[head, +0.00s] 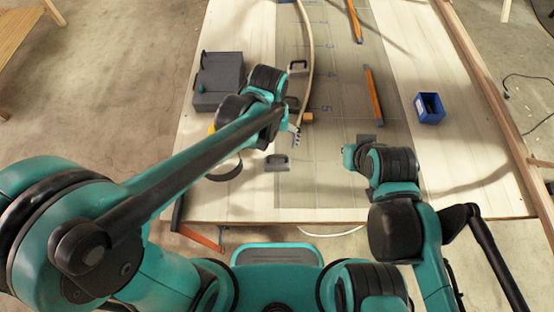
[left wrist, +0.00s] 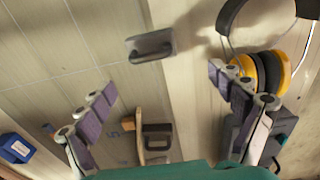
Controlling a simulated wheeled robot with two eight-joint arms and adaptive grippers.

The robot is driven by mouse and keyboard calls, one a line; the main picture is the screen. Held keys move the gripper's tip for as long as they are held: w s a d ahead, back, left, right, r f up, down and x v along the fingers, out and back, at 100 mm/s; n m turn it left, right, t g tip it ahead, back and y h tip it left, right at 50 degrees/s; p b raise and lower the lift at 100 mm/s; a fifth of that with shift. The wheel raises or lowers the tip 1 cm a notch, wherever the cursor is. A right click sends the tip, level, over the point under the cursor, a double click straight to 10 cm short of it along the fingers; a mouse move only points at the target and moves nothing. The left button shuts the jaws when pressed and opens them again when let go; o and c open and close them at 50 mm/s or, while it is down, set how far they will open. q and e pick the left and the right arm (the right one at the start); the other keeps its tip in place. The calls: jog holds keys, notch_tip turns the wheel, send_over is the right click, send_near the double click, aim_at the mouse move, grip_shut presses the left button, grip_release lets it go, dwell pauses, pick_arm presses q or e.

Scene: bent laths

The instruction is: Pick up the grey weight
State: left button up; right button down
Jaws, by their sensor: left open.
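A grey weight with a handle (head: 277,163) lies on the board near its front edge. It appears to be the one at the top middle of the left wrist view (left wrist: 150,46).
Yellow-and-black earmuffs (left wrist: 256,70) lie beside the nearest weight, partly hidden by my left arm in the head view. A dark grey case (head: 218,80) is at the left. A blue bin (head: 429,108) and orange-and-black bars (head: 373,95) lie at the right. A pale bent lath (head: 308,45) runs backward.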

aim_at(277, 156)
pick_arm(q)
jog(key=shift+d+f, duration=0.35)
jog(key=shift+d, duration=0.3)
jog(key=shift+d+f+g, duration=0.15)
jog(key=shift+f+g, duration=0.15)
jog(key=shift+f, duration=0.05)
jog(key=f+b, duration=0.1)
jog(key=f, duration=0.1)
jog(key=f+b, duration=0.1)
jog(key=f, duration=0.1)
jog(key=s+f+b, duration=0.1)
jog(key=f, duration=0.1)
jog(key=shift+f, duration=0.75)
jog(key=c, duration=2)
